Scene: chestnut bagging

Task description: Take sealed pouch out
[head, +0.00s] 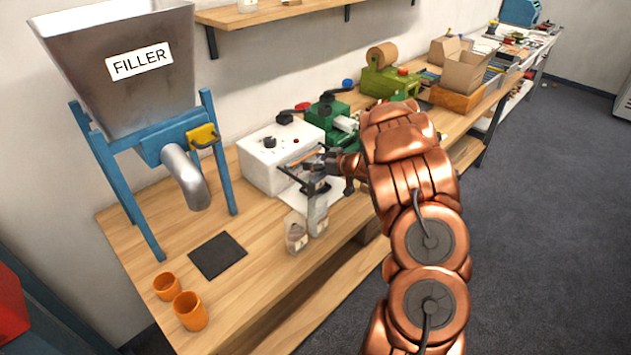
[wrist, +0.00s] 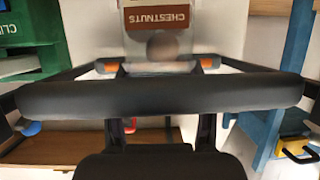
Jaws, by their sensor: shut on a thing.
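A clear pouch (head: 317,218) hangs below my gripper (head: 320,183), in front of the white sealer (head: 270,155). In the wrist view the pouch (wrist: 185,18) shows a brown CHESTNUTS label and a dark round nut inside. My gripper (wrist: 158,66) is shut on this pouch, with orange pads on either side of it. A dark bar across the wrist view hides part of the grip. The head view does not show clearly whether the pouch bottom touches the bench.
A second clear pouch (head: 296,234) stands close on the left. The FILLER hopper (head: 125,75), a dark mat (head: 217,256) and two orange cups (head: 190,311) are further left. A green machine (head: 332,112) stands behind my arm. The bench front between mat and pouches is clear.

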